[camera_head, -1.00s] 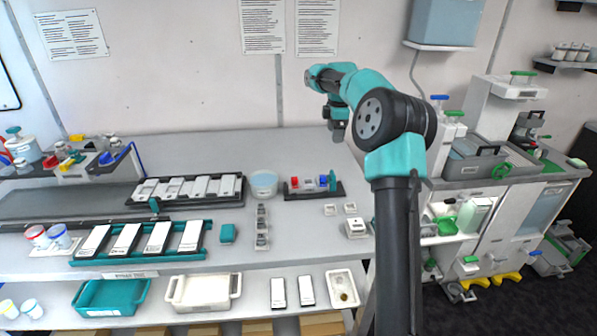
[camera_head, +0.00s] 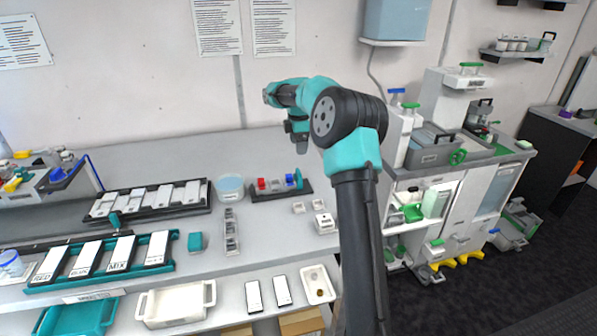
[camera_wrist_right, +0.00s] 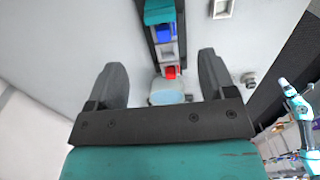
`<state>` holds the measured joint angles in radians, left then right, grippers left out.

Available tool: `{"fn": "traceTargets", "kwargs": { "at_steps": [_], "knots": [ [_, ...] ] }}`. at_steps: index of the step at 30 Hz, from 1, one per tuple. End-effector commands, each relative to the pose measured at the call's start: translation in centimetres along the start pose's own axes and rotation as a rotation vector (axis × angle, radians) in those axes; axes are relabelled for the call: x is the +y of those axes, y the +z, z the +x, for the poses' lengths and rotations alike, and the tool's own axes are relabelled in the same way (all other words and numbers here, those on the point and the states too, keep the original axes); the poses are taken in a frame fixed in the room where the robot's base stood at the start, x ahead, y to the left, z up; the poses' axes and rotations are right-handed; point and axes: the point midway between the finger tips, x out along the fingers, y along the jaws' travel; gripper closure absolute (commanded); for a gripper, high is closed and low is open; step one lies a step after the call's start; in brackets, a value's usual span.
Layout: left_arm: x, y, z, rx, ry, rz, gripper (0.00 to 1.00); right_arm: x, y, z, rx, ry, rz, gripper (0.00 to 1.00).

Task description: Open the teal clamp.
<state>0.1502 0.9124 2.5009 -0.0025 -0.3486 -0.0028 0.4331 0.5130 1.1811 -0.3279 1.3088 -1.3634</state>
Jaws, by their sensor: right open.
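A small teal part (camera_head: 298,180) stands at the right end of a short black rack on the bench; it looks like the teal clamp, but its jaw is too small to make out. In the right wrist view a teal block (camera_wrist_right: 159,12) shows at the top edge, at the far end of the same rack. My right gripper (camera_head: 298,141) is above the back of the bench, over the rack's end in the picture. In its wrist view the two fingers (camera_wrist_right: 163,75) are spread apart with nothing between them, clear of the rack. My left gripper is not in view.
The short rack (camera_head: 276,193) holds red, white and blue pieces. A round tub (camera_head: 230,187) with pale blue contents stands to its left. A long black tray (camera_head: 150,200) of white blocks and a teal rack (camera_head: 100,265) lie further left. Small white parts (camera_head: 325,223) sit to the right.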

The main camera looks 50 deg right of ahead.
Motion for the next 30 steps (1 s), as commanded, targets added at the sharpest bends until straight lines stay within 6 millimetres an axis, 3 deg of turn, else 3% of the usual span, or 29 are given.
{"fn": "traceTargets", "kwargs": {
  "at_steps": [18, 30],
  "knots": [
    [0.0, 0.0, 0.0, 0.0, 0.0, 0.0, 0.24, 0.0, 0.0, 10.1, -0.001, -0.002, 0.001, 0.23],
    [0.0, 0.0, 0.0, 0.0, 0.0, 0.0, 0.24, 0.0, 0.0, 11.4, 0.0, 0.001, 0.001, 0.23]
  ]
}}
